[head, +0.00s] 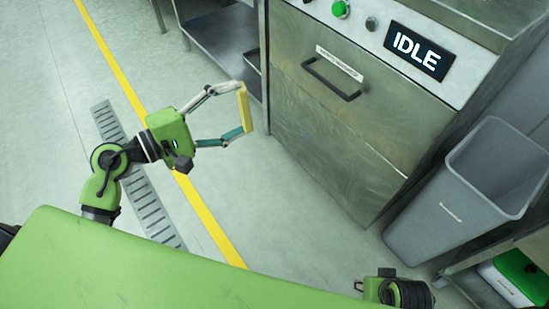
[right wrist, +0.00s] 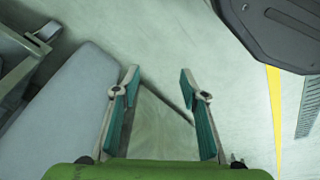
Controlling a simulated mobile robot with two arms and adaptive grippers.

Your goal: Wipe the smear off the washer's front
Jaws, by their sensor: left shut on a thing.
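The washer (head: 325,120) stands at the centre right of the head view, a brushed steel box. Its front has a dark bar handle (head: 332,82) under a small label. The steel looks mottled, and I cannot pick out a distinct smear. My left gripper (head: 241,109) is shut on a yellow sponge-like block (head: 244,108), held upright between its fingertips. The block is just left of the washer's front; I cannot tell whether they touch. My right gripper (right wrist: 160,75) is open and empty in the right wrist view.
Above the washer's front is a panel with an IDLE display (head: 416,51) and a green button (head: 341,9). A grey bin (head: 450,200) stands at its right. A steel shelf (head: 222,40) is behind left. The floor with a yellow line (head: 212,225) and drain grate (head: 150,208) is clear.

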